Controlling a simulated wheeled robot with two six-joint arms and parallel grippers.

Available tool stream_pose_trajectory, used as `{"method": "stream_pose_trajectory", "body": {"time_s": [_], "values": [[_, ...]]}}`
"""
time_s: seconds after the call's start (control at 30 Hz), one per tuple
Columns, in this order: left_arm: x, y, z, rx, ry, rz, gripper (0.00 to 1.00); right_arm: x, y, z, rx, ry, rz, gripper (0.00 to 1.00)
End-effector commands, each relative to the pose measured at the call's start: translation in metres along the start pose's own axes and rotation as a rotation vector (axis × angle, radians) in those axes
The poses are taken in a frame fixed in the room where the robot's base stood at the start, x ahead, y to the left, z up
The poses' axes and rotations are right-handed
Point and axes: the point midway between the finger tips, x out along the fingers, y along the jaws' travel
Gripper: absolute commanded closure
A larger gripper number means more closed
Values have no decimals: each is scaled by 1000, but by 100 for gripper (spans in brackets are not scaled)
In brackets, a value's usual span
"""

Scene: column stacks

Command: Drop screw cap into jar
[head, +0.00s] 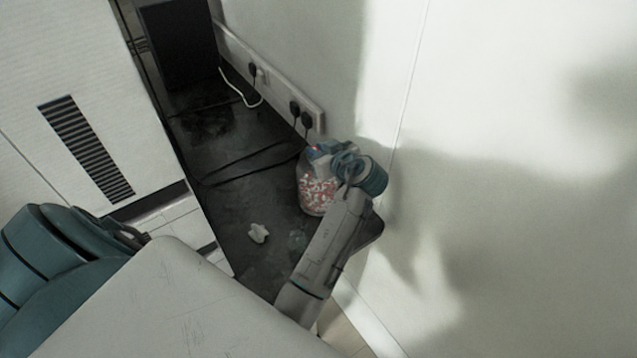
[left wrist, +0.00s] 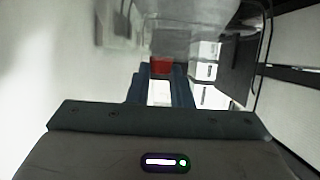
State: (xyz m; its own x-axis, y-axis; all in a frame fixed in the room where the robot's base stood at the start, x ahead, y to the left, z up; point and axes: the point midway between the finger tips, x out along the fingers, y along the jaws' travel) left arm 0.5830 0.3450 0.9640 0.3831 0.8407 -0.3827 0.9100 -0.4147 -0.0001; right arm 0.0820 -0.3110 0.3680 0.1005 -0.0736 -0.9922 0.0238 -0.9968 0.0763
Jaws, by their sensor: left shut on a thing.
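A clear jar (head: 314,197) holding red and white pieces stands on the dark surface close to the wall in the head view. My left gripper (head: 322,158) is at the top of the jar and partly hides its mouth. In the left wrist view the left gripper (left wrist: 160,74) is shut on a small red thing, likely the screw cap (left wrist: 160,67), held between its blue fingers. A clear, blurred shape lies just beyond the fingertips there. I cannot tell whether the cap is inside the jar's opening. My right gripper is not in view.
A small white lump (head: 258,233) lies on the dark surface (head: 238,195) left of the jar. Black cables run behind it to a socket strip (head: 285,92) on the wall. A white vented cabinet (head: 60,90) stands at left; a pale wall (head: 520,120) is close on the right.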

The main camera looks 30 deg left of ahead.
Motion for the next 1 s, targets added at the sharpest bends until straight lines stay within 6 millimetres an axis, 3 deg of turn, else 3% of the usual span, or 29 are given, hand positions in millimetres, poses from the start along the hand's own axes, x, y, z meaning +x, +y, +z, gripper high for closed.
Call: {"method": "stream_pose_trajectory", "body": {"time_s": [0.17,0.2,0.33,0.67,1.0], "values": [[0,0,0,0,0,0,100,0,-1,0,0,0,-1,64],[0,0,0,0,0,0,79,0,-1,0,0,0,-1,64],[0,0,0,0,0,0,56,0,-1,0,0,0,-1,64],[-1,0,-3,-1,0,1,56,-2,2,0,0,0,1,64],[-20,1,-48,-3,1,2,56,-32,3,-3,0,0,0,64]]}}
